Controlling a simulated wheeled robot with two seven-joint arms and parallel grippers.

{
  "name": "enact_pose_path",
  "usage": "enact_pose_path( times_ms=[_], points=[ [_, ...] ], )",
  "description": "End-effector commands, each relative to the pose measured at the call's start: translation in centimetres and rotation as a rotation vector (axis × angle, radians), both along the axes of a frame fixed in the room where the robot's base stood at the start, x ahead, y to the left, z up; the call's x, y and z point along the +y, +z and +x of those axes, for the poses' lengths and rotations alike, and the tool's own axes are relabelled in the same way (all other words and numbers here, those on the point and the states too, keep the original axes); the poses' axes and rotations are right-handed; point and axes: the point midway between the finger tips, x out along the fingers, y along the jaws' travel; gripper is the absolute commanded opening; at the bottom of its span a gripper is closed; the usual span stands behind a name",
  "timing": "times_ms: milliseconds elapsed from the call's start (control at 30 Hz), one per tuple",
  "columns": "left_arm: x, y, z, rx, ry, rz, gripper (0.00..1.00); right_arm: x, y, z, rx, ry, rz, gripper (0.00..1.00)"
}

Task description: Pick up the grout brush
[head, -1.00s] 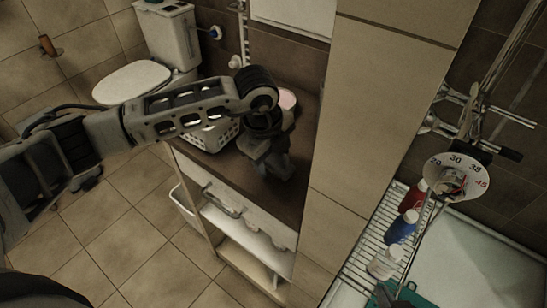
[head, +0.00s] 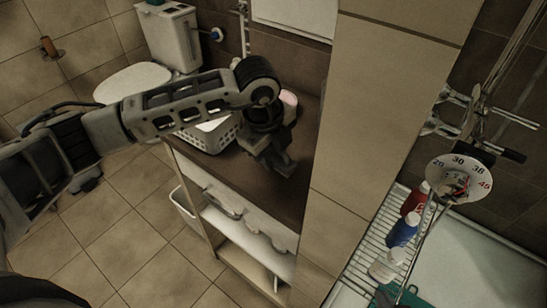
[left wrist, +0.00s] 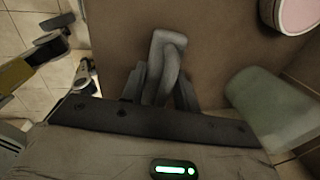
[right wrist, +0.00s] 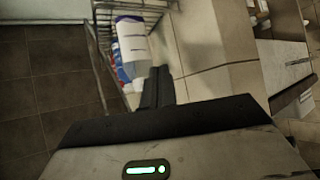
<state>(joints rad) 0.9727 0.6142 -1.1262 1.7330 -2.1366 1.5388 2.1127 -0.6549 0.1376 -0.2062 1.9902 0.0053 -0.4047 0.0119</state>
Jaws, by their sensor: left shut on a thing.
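The grout brush appears to be the light grey piece (left wrist: 168,50) between my left fingers in the left wrist view. It lies over the brown counter top, with its lower part hidden between the fingers. My left gripper (left wrist: 160,88) is shut on it. In the head view my left gripper (head: 287,166) is low over the brown counter (head: 292,200), and the brush cannot be made out there. My right gripper (right wrist: 157,85) shows in the right wrist view with its fingers together and nothing seen between them. It points towards the wire rack with bottles.
A white basket (head: 216,137) and a pink-topped jar (head: 289,98) stand on the counter. A pale green object (left wrist: 268,108) is right of my left gripper. A tiled wall (head: 372,110) separates the counter from a wire rack (head: 362,262) holding red, blue and white bottles.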

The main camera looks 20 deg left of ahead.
Motion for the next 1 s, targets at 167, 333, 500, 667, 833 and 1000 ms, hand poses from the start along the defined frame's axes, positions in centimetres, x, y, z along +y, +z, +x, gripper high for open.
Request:
enact_pose_path(
  times_ms=[167, 333, 500, 667, 833, 1000],
  points=[
    [-0.3, 3.1, -1.3, -0.006, -0.005, -0.002, 0.08, 0.3, -0.3, 0.1, -0.004, 0.005, 0.006, 0.0],
    [-0.9, 7.2, -4.7, -0.008, -0.007, -0.002, 0.08, 0.3, -0.8, 0.1, -0.005, 0.008, 0.006, 0.0],
    [-1.6, 9.2, -8.9, -0.006, -0.008, 0.0, 0.08, 0.4, -1.1, 0.2, -0.012, 0.01, 0.009, 0.0],
    [-2.1, 10.5, -11.8, -0.005, -0.004, 0.001, 0.08, 0.4, -1.0, 0.2, -0.015, 0.014, 0.01, 0.0],
    [-2.4, 11.3, -13.4, -0.002, -0.003, 0.0, 0.08, 0.4, -1.2, 0.1, -0.009, 0.017, 0.007, 0.0],
    [-2.4, 11.5, -13.8, -0.002, 0.0, 0.001, 0.08, 0.4, -1.3, 0.0, -0.007, 0.017, 0.006, 0.0]
  ],
)
